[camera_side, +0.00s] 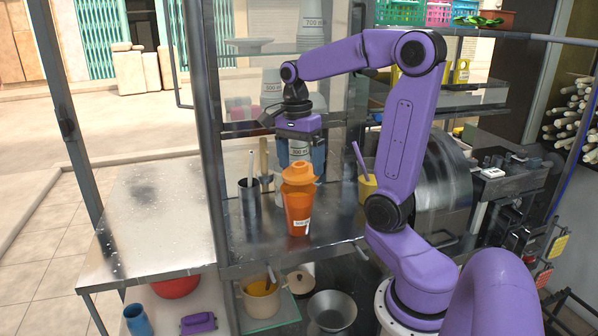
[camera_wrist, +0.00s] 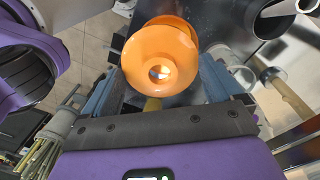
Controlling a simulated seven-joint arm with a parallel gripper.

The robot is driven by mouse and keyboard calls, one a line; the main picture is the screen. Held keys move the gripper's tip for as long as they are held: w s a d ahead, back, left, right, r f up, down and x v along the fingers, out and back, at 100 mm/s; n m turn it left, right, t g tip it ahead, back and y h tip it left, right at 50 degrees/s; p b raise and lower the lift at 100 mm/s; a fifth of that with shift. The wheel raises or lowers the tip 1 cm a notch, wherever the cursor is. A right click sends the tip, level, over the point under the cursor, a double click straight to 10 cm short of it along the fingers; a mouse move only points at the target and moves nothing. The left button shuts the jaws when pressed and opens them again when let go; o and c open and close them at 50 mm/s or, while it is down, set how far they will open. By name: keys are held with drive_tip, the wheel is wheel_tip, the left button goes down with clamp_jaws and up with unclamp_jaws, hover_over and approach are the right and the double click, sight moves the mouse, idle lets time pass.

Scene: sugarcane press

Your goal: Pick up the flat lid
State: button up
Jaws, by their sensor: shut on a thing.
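An orange lid (camera_wrist: 160,55) with a raised middle and a round hole shows between the blue fingers of my gripper (camera_wrist: 163,88) in the wrist view. My gripper (camera_side: 300,158) points down in the side view and is shut on the lid (camera_side: 299,172). The lid is at the top of an orange cup (camera_side: 298,208) with a white label, which stands on the metal counter. Another orange rim shows behind the lid in the wrist view, a little off its centre. I cannot tell whether lid and cup touch.
A metal cup (camera_side: 249,196) with a utensil stands left of the orange cup. A yellow cup (camera_side: 367,188) stands to the right, near a large metal drum (camera_side: 443,185). The metal side table (camera_side: 160,225) at left is clear.

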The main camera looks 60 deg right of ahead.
drive_tip(key=s+a+r, duration=0.5)
drive_tip(key=s+r, duration=0.4)
drive_tip(key=s, duration=0.3)
drive_tip(key=t, duration=0.1)
hover_over(299, 171)
drive_tip(key=w+d, duration=0.1)
drive_tip(key=d, duration=0.1)
wheel_tip(299, 171, down, 5)
drive_tip(key=shift+y, duration=0.4)
drive_tip(key=shift+d+f, duration=0.15)
drive_tip(key=shift+f, duration=3.2)
drive_tip(key=shift+f, duration=0.2)
drive_tip(key=o, duration=0.7)
drive_tip(key=shift+o, duration=0.2)
drive_tip(key=shift+w+r, duration=0.1)
drive_tip(key=shift+r, duration=0.05)
